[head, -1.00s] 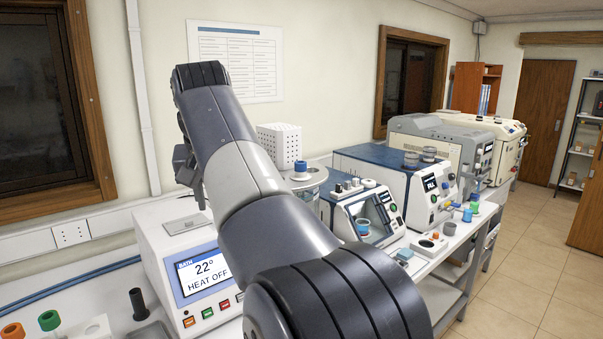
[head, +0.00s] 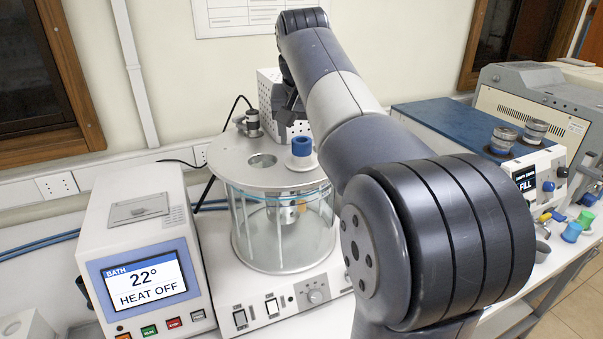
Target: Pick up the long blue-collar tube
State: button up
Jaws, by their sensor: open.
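A blue collar (head: 301,147) with a paler top sits in the lid of the round glass bath (head: 283,235). A tube's length below it is hard to make out through the glass, so I cannot tell how long it is. My gripper (head: 288,108) is partly hidden by my own arm. It is in the air behind the bath lid in the picture, above and slightly left of the blue collar and apart from it. Its dark jaws are open, and I see nothing between them.
A heater unit (head: 145,255) reading 22° and HEAT OFF stands left of the bath. A perforated white box (head: 268,88) is behind it. A blue-topped machine (head: 440,125) stands to the right, with small blue and green cups (head: 572,231) near the bench edge.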

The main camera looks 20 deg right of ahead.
aim_at(301, 140)
jog(key=w+f, duration=0.2)
jog(key=f, duration=0.1)
jog(key=shift+w+d+f+p, duration=0.1)
jog(key=shift+w+d+p, duration=0.1)
jog(key=shift+p, duration=0.2)
jog(key=shift+w+d+f, duration=0.1)
jog(key=shift+d+f, duration=0.05)
jog(key=shift+f, duration=0.3)
jog(key=c, duration=1.3)
